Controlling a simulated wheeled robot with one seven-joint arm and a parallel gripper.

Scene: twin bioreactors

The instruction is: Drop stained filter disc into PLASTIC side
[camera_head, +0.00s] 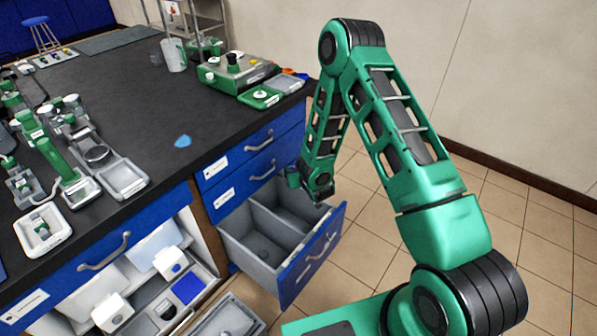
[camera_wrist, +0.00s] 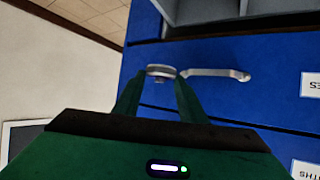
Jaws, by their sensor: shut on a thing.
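My gripper (camera_head: 320,196) hangs at the far right end of the open drawer (camera_head: 283,262), by its rim in the head view. In the wrist view my gripper (camera_wrist: 160,74) is shut on a small grey round piece (camera_wrist: 161,70), seemingly the filter disc; no stain can be made out. The drawer has a left compartment (camera_head: 246,238) and a right compartment (camera_head: 285,198) with a grey divider between them. A dark low shape lies in the left compartment. No PLASTIC marking is readable.
The black bench top (camera_head: 150,110) holds lab gear and a blue flat piece (camera_head: 183,141). An open cabinet (camera_head: 165,290) with white containers is at lower left. The tiled floor (camera_head: 355,225) at right is clear.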

